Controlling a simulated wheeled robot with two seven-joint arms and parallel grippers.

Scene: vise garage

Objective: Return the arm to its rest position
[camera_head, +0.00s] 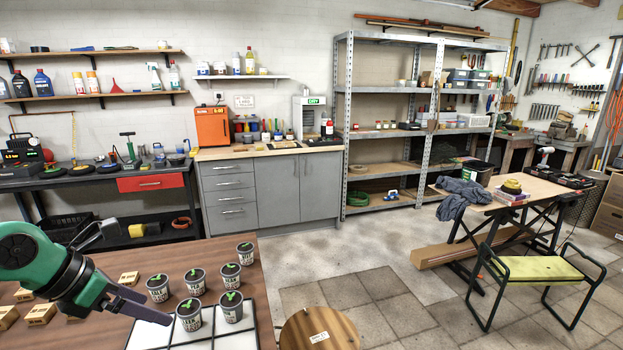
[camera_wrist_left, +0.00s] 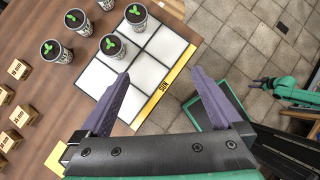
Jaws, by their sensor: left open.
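My left gripper (camera_head: 148,272) is over the brown wooden table at the lower left of the head view. In the left wrist view its two purple fingers (camera_wrist_left: 160,72) are spread apart, with nothing between them. Several small pots with green seedlings stand upright on the table, among them a front pot (camera_head: 189,314) and a back one (camera_head: 245,253). Two of them stand on a white gridded board (camera_wrist_left: 150,66), which has a yellow strip marked SUN. My right gripper (camera_wrist_left: 266,82) shows small at the right of the left wrist view; its jaws are too small to judge.
Several wooden blocks (camera_head: 40,313) lie on the table's left part. A round wooden top (camera_head: 320,331) stands right of the table. A grey cabinet (camera_head: 270,190), metal shelves (camera_head: 345,130) and a workbench (camera_head: 520,188) stand farther back. Tiled floor (camera_head: 370,290) between is open.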

